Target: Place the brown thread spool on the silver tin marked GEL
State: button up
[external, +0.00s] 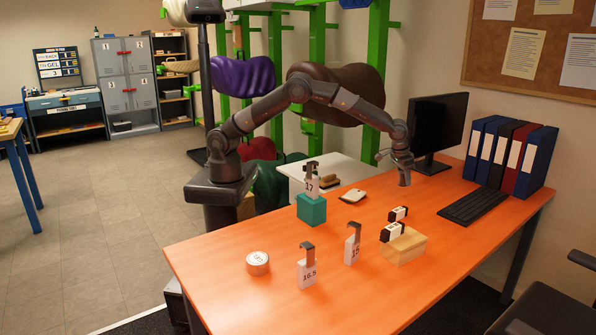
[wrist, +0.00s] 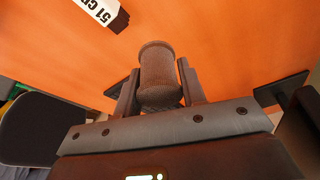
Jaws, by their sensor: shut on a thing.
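My gripper (external: 404,179) is over the back of the orange desk, in front of the monitor, pointing down. In the wrist view its two fingers are closed on the sides of a brown, ribbed, cylindrical thread spool (wrist: 158,65). The spool is hard to make out in the external view. A round silver tin (external: 257,263) with a pale top stands at the left front of the desk, well apart from my gripper. Its marking is too small to read. Nothing rests on its top.
Between gripper and tin stand hooked tags (external: 308,268), another tag (external: 353,245), a teal block (external: 311,209) bearing a tag, and a wooden block (external: 404,246) with black-and-white pieces. A small pale item (external: 352,196) lies behind. Monitor (external: 437,128), keyboard (external: 473,205) and binders (external: 510,157) stand right.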

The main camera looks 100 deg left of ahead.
jog(key=r, duration=1)
jog(key=shift+d, duration=0.2)
jog(key=s+d+m+h, duration=0.1)
jog(key=s+d+m, duration=0.1)
jog(key=s+d, duration=0.7)
jog(key=s+d+m, duration=0.2)
jog(key=s+d, duration=0.2)
jog(key=d, duration=0.8)
jog(key=s+d+m+h, duration=0.1)
jog(key=s+d+m, duration=0.1)
jog(key=s+d, duration=0.7)
jog(key=s+d+m+h, duration=0.1)
jog(key=s+d+m, duration=0.35)
jog(key=s, duration=0.85)
jog(key=s+d+m, duration=0.2)
jog(key=s+d, duration=0.5)
jog(key=s, duration=0.5)
jog(key=s+d+m+h, duration=0.1)
jog(key=s+d+m, duration=0.3)
jog(key=s, duration=0.9)
jog(key=n+g, duration=0.1)
send_over(260, 261)
jog(key=f, duration=0.8)
jog(key=a+f, duration=0.1)
jog(key=f, duration=0.3)
jog(key=shift+s+f, duration=0.15)
jog(key=shift+s, duration=0.25)
jog(key=shift+f, duration=2)
